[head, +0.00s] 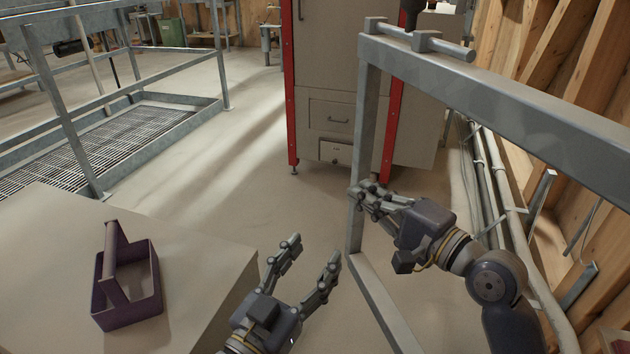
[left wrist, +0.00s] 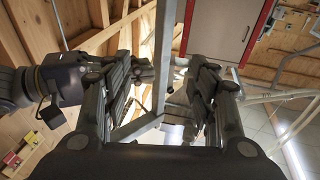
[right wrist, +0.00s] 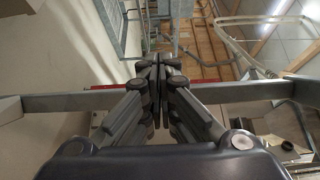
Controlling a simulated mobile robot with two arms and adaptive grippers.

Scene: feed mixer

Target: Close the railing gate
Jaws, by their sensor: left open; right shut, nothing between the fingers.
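The railing gate (head: 510,110) is a grey metal frame on the right of the head view, with a sliding bolt (head: 425,38) on its top rail. Its upright (head: 361,140) runs down beside the red-edged cabinet. My right gripper (head: 357,194) is shut and empty, its fingertips overlapping the upright at mid-height; I cannot tell whether they touch. In the right wrist view a grey bar (right wrist: 245,91) crosses behind the closed fingers. My left gripper (head: 312,250) is open and empty, left of the upright and lower. In the left wrist view the upright (left wrist: 163,55) shows beyond the open fingers.
A table (head: 215,265) at lower left holds a dark purple tool caddy (head: 135,315). A grey cabinet with red edges (head: 345,90) stands behind the gate. Pipes (head: 490,165) run along the wooden wall at right. A railing (head: 60,100) surrounds a floor grate at left. Floor between is clear.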

